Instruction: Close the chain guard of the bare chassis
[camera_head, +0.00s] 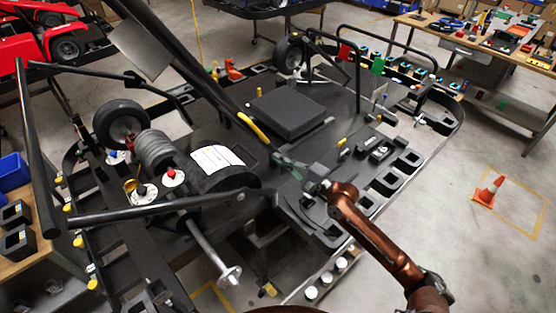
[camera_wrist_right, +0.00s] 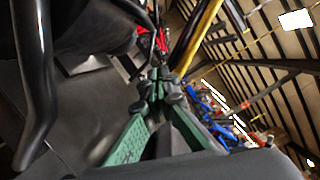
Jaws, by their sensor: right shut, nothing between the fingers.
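The bare chassis (camera_head: 225,110) is a large black kart frame without body panels, filling the middle of the head view. A rounded black cover with a white label (camera_head: 212,165) stands on it left of centre; I cannot tell for sure that this is the chain guard, nor whether it is fully closed. My right gripper (camera_head: 281,160) is shut and empty above the chassis, just right of this cover. Its green fingers (camera_wrist_right: 160,85) meet in the right wrist view. Contact with the chassis cannot be told. My left gripper is not in view.
A dark bar with a yellow section (camera_head: 252,128) slants down close to my right gripper. A flat black box (camera_head: 290,109) lies behind it. A workbench (camera_head: 470,45) with tools is at the back right.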

